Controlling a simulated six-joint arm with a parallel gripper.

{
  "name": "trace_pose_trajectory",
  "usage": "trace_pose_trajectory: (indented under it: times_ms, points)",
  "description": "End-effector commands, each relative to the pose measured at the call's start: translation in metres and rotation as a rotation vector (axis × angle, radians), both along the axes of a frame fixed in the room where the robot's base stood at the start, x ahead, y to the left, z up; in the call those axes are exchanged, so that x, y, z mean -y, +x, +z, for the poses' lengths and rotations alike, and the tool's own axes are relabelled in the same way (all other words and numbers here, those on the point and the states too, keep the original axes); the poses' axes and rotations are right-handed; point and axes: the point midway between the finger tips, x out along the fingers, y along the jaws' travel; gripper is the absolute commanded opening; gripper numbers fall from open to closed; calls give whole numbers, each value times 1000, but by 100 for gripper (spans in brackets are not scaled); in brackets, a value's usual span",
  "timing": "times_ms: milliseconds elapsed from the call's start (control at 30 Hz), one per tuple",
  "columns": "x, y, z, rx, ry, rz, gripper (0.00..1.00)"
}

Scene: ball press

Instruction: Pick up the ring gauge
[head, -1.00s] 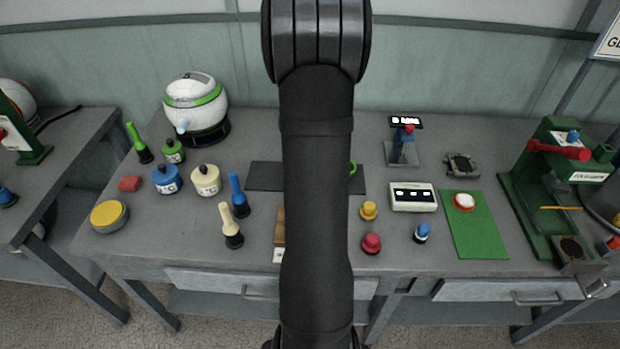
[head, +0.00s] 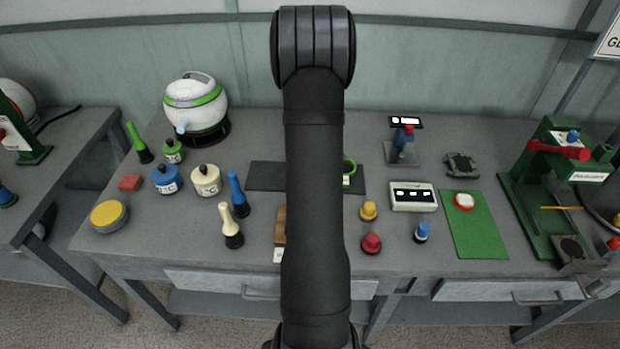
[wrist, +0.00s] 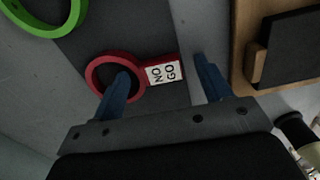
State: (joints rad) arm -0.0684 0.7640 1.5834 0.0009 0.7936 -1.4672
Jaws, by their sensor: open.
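A red ring gauge with a white "NO GO" label (wrist: 98,60) lies on a dark mat (wrist: 112,22) in the wrist view. A green ring (wrist: 45,28) lies at the upper left; part of it shows beside my arm in the head view (head: 349,166). My gripper (wrist: 161,68) is open, with blue fingers. Its left finger overlaps the red ring's opening and its right finger is past the label end. The label handle shows between them. I cannot tell how high the fingertips are. The gripper and red ring are hidden behind my arm in the head view.
A wooden block with a dark part (wrist: 242,60) stands close to the right finger. A cream-topped tool (wrist: 298,135) is at the lower right. In the head view, a white box (head: 413,197) and a green mat (head: 478,230) are to the right, and weights (head: 166,180) to the left.

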Motion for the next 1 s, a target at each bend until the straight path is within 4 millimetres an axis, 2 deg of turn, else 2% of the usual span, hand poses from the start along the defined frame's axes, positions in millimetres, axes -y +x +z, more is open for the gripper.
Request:
trace_pose_trajectory:
  times_ms: [167,433,767,867,1000]
  points:
    - [0,0,0,1,0,0,71]
    - [0,0,0,1,0,0,21]
    - [0,0,3,1,0,0,21]
    - [0,1,10,3,0,0,21]
    - [0,1,29,5,0,-1,21]
